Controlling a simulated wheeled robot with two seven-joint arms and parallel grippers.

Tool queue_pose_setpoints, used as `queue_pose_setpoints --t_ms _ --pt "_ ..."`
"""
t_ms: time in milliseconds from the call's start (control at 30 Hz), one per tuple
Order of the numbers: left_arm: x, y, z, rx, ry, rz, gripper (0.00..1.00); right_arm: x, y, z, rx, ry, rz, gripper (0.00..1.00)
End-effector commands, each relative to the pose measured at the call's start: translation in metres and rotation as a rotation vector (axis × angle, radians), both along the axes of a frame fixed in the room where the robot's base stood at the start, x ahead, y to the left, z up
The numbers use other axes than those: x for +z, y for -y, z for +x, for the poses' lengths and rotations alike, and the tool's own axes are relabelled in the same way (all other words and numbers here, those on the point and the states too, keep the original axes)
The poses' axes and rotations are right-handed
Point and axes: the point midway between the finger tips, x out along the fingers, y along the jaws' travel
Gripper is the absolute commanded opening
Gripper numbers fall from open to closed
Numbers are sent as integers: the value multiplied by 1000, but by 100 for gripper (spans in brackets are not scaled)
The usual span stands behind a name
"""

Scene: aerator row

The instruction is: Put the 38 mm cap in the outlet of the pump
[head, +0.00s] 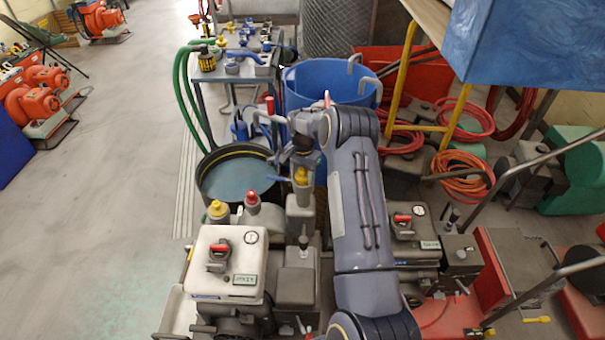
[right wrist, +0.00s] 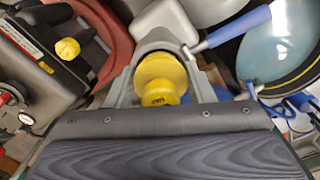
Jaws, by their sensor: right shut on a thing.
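A yellow cap (head: 301,175) is between the fingers of my right gripper (head: 302,160), which is shut on it. In the right wrist view the same cap (right wrist: 160,78) shows between the gripper fingers, with faint marking I cannot read. In the head view the cap appears at the top of a grey upright outlet pipe (head: 299,213) beside the white-topped pump (head: 229,250). I cannot tell whether it is seated in the pipe or just above it. Another yellow cap (head: 217,209) and a red-topped cap (head: 252,199) stand behind the pump's white top. My left gripper is not in view.
A round black tub (head: 204,190) of bluish water stands left of the pipe. A blue barrel (head: 305,83) and a cart (head: 208,75) with fittings are behind. A second pump (head: 413,228) stands right of my arm. Open floor lies at left.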

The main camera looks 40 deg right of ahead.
Motion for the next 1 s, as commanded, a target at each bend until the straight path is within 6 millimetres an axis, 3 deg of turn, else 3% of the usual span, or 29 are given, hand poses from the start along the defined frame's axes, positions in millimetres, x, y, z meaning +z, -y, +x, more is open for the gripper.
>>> queue_pose_setpoints --t_ms 100,133,333,667,1000 --pt "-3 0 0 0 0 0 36 -4 0 0 0 0 0 26" --pt "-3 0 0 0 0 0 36 -4 0 0 0 0 0 50" --pt "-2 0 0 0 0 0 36 -3 0 0 0 0 0 74" --pt "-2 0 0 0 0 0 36 3 0 0 0 1 -1 74" --pt "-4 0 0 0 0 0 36 57 0 1 0 3 -1 74"
